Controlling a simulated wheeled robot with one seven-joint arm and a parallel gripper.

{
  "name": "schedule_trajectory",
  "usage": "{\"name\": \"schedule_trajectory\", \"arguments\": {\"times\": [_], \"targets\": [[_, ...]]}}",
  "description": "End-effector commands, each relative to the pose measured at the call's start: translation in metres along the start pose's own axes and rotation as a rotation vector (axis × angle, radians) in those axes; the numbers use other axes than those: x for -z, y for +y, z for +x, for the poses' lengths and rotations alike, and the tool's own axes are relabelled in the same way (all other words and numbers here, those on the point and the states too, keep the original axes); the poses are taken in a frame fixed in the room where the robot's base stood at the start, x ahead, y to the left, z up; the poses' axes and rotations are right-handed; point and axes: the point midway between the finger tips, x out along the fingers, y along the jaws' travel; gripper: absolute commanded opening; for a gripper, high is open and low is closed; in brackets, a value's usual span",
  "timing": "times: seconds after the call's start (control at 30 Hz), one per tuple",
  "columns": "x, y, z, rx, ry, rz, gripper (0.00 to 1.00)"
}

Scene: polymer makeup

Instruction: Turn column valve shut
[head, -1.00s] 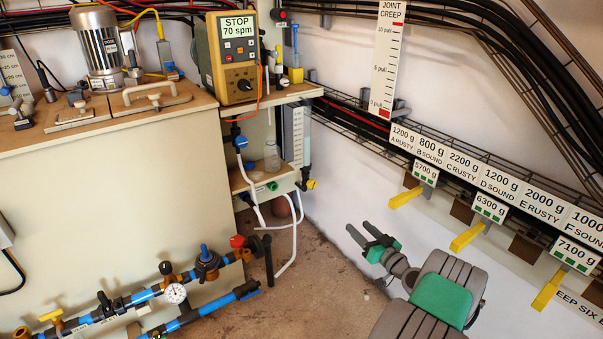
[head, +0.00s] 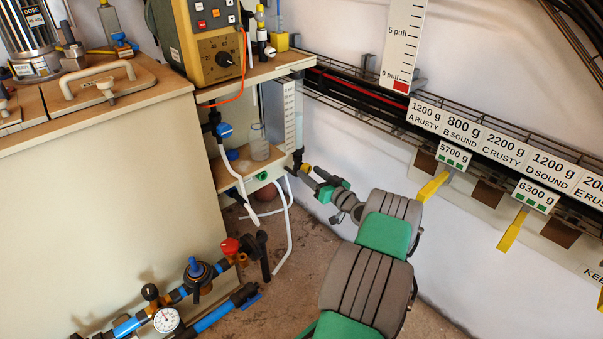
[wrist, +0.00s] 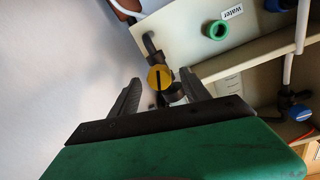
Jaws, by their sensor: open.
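The column valve (head: 305,168) has a yellow knob and sits at the foot of the clear column (head: 299,125), beside the pump stand's shelf. In the wrist view its yellow knob (wrist: 159,78) faces me, with a dark slot running nearly upright across it. My gripper (head: 312,179) is just below and right of the valve in the head view. In the wrist view my gripper (wrist: 161,84) is open, with one finger on each side of the knob. I cannot tell whether either finger touches it. Part of the valve body is hidden behind the gripper.
A green port (wrist: 217,30) and a "water" label (wrist: 232,12) are on the panel right of the valve. A beaker (head: 259,141) stands on the shelf. White hoses (head: 289,225) hang below. The white wall (wrist: 60,70) is close on the left in the wrist view.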

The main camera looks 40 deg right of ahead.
Motion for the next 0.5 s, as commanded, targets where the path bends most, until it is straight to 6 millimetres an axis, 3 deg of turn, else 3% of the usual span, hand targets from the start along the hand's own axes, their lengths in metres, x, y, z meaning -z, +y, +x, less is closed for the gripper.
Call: {"name": "schedule_trajectory", "arguments": {"times": [0.2,0.5], "targets": [[-0.002,0.000,0.029,0.001,0.000,0.001,0.55],[0.000,-0.002,0.032,0.002,0.000,0.001,0.52]]}}
